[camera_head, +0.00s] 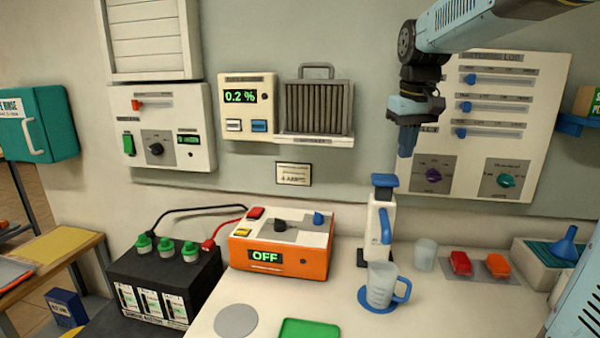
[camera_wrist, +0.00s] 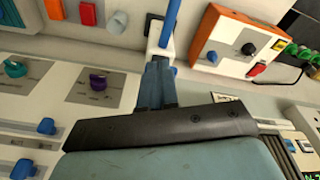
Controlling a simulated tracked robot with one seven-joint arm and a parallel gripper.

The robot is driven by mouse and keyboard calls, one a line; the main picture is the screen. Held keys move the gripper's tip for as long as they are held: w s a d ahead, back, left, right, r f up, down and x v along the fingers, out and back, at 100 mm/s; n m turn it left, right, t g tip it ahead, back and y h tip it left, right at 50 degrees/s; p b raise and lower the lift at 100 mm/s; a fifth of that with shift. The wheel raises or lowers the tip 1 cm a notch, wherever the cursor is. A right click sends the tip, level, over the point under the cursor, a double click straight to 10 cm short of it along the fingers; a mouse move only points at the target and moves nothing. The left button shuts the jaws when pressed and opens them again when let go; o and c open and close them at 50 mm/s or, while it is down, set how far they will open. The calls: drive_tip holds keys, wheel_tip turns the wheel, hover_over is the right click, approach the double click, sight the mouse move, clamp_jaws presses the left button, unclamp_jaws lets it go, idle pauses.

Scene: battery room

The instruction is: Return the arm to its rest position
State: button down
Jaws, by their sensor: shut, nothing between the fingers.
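My arm comes in from the upper right of the head view. My gripper (camera_head: 406,142) hangs pointing down in front of the wall panel with sliders, above the white dispenser with a blue top (camera_head: 381,220). Its blue fingers are shut with nothing between them. In the wrist view the closed fingers of my gripper (camera_wrist: 156,84) show at the centre, with the dispenser's white body and blue parts (camera_wrist: 168,30) beyond them. I cannot tell the exact gap between the fingertips and the dispenser; in the head view they look apart.
A jug (camera_head: 381,284) stands on a blue round pad below the dispenser. An orange charger (camera_head: 285,262) reading OFF and a black battery (camera_head: 150,290) with green caps stand to the left. The slider panel (camera_head: 545,100) is close behind my gripper. Bare counter (camera_head: 320,300) lies in front.

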drive_tip(key=s+f+m+t, duration=0.1)
drive_tip(key=s+f, duration=0.3)
drive_tip(key=s, duration=0.6)
drive_tip(key=s+f+m+t, duration=0.1)
drive_tip(key=s+f, duration=0.3)
drive_tip(key=s, duration=0.6)
drive_tip(key=shift+s+d+m+t, duration=0.15)
drive_tip(key=shift+s+m+t, duration=0.2)
drive_tip(key=shift+t, duration=0.55)
